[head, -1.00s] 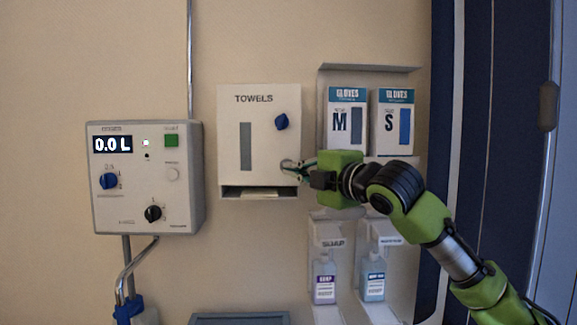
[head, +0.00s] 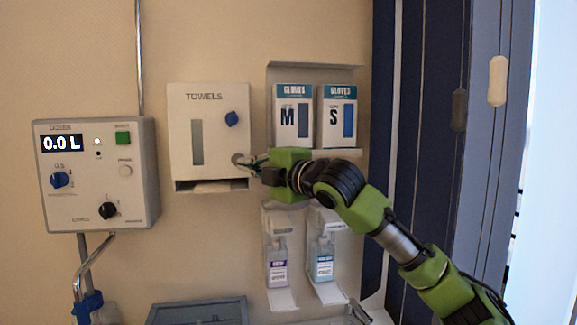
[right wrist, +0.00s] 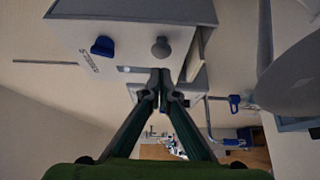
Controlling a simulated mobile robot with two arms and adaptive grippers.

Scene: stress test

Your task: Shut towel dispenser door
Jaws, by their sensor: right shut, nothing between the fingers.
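The white towel dispenser (head: 180,130) hangs on the wall left of centre in the head view, with a blue knob (head: 232,118) at its upper right and a dark slot at the bottom. Its front looks nearly flush, but I cannot tell whether the door is fully shut. My right gripper (head: 240,160) is shut and empty at the lower right of the dispenser's front. In the right wrist view its fingertips (right wrist: 161,76) are together close to the dispenser (right wrist: 135,35), near a round grey knob (right wrist: 161,47); contact is unclear. My left gripper is out of view.
A dosing box (head: 130,200) with pipes is on the wall to the left. Glove boxes (head: 293,95) sit in a holder to the right, above two bottles (head: 277,262) in wall holders. A grey bin (head: 197,312) is below.

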